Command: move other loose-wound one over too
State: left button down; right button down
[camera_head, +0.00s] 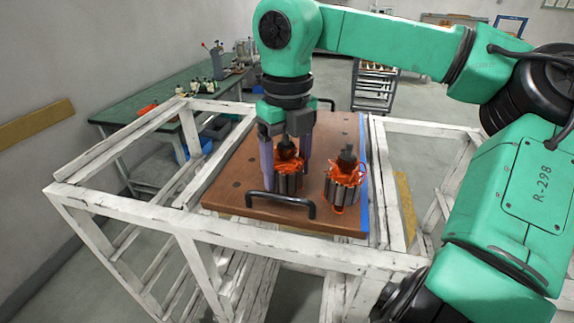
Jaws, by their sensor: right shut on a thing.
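Two armatures with orange-red windings stand upright on a brown board (235,181) with black handles. My right gripper (286,165) points down over the left armature (288,184), one finger on each side of its upper part, shut on it. The armature's base looks to be on or very close to the board; I cannot tell whether it is lifted. The other armature (342,186) stands to the right, near the board's blue edge, apart from the gripper. Orange wire bulges at the top of both and shows low on the right one. My left gripper is not in view.
The board rests on a white, worn wooden frame (130,207) with open gaps on both sides. A black handle (281,199) rises at the board's front edge. A green workbench (140,80) with tools stands at the back left. The board's left part is clear.

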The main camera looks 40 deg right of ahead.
jog(key=shift+f, duration=0.3)
dwell(0.5)
jog(key=shift+c, duration=0.2)
grip_release()
jog(key=shift+o, duration=0.2)
jog(key=shift+d, duration=0.15)
jog(key=shift+f, duration=0.15)
jog(key=shift+r, duration=0.45)
notch_tip(320, 180, up, 14)
jog(key=shift+f, duration=0.1)
